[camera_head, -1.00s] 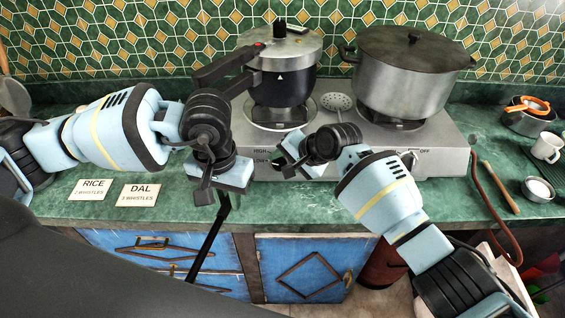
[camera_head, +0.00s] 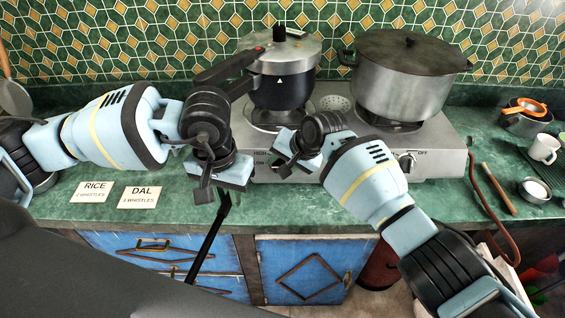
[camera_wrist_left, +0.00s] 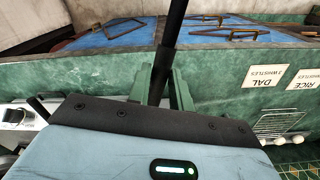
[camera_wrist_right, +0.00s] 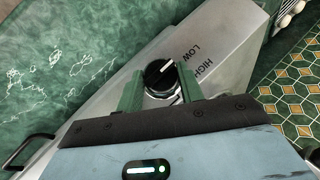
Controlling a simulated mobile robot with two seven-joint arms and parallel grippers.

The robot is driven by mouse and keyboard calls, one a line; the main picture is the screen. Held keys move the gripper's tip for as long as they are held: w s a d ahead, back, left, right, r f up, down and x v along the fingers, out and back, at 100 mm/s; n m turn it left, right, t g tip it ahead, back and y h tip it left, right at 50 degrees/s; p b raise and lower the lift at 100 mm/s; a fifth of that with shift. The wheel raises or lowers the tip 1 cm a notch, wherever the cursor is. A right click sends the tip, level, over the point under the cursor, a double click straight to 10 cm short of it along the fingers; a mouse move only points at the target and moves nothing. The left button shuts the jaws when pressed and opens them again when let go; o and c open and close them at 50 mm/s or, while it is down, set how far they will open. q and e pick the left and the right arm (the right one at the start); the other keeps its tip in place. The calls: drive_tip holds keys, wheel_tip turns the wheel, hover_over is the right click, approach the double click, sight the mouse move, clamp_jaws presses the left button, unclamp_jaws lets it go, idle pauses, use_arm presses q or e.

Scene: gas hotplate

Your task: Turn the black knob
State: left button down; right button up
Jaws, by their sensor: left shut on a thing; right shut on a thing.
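The black knob (camera_wrist_right: 160,77) is on the front panel of the hotplate (camera_wrist_right: 215,35), beside the HIGH and LOW marks. In the right wrist view it sits between the green fingers of my right gripper (camera_wrist_right: 160,92), which is shut on it. The knob's white line points to the upper right there. In the head view my right gripper (camera_head: 280,163) is at the panel's left part and mostly hides the knob. My left gripper (camera_head: 224,188) is shut on a thin black rod (camera_head: 208,240), also visible in the left wrist view (camera_wrist_left: 168,45), in front of the counter edge.
A pressure cooker (camera_head: 283,88) and a large lidded pot (camera_head: 410,80) stand on the burners. A second knob (camera_head: 405,160) is on the panel's right. RICE (camera_head: 93,191) and DAL (camera_head: 140,197) cards lie at left. A wooden roller (camera_head: 498,190) lies at right.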

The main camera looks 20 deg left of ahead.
sight(281, 163)
drive_tip(key=o, duration=1)
use_arm(q)
wheel_tip(281, 163, up, 3)
drive_tip(key=shift+w+r+t+p, duration=0.1)
drive_tip(key=shift+t+p, duration=0.2)
drive_tip(key=shift+p, duration=0.3)
use_arm(e)
drive_tip(key=v, duration=0.4)
drive_tip(key=shift+w+r, duration=0.1)
drive_tip(key=shift+r, duration=0.25)
use_arm(q)
drive_tip(key=shift+r, duration=0.1)
use_arm(e)
drive_tip(key=v, duration=0.7)
drive_tip(key=shift+s+d, duration=0.2)
drive_tip(key=shift+d, duration=0.05)
